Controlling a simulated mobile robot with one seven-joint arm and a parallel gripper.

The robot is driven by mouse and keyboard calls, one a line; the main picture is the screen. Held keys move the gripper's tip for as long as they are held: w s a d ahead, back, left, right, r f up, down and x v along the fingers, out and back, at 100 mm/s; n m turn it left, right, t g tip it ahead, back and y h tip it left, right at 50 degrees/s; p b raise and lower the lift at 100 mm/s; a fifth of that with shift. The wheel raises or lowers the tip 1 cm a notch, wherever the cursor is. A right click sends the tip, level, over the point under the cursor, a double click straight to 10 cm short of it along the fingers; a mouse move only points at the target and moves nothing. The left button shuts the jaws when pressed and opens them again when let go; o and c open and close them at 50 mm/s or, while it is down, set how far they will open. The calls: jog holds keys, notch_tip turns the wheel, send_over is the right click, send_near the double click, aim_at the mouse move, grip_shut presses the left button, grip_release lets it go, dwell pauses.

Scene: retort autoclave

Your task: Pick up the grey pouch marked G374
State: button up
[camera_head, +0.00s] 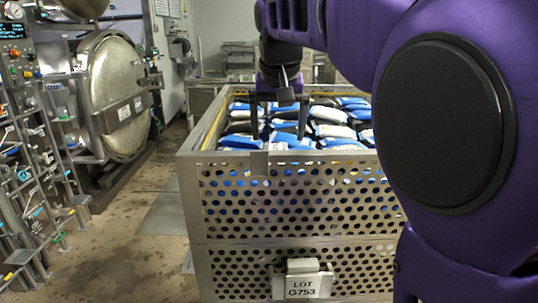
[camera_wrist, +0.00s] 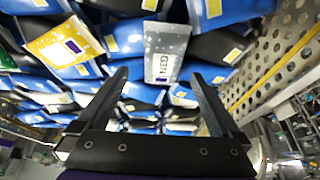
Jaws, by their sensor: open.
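The grey pouch (camera_wrist: 166,45) lies among blue and black pouches, at the top middle of the wrist view. Its white label shows tilted lettering that starts with G37; I cannot read the last character clearly. My gripper (camera_wrist: 158,75) is open and empty, its two fingers apart on either side of the pouch's labelled end in the picture. I cannot tell the gap between fingertips and pouch. In the head view my gripper (camera_head: 278,136) points down over the basket's contents. I cannot single out the grey pouch there.
The perforated metal basket (camera_head: 222,198) has a raised rim and a plate (camera_head: 303,286) marked LOT G753. A yellow and white pouch (camera_wrist: 62,45) lies left of the grey one. A perforated wall (camera_wrist: 285,45) stands close on the right. The round autoclave door (camera_head: 117,95) is at left.

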aim_at(276, 148)
jog(key=x, duration=0.4)
jog(key=shift+a+f, duration=0.2)
jog(key=shift+f, duration=0.15)
jog(key=shift+r, duration=0.1)
jog(key=c, duration=1.4)
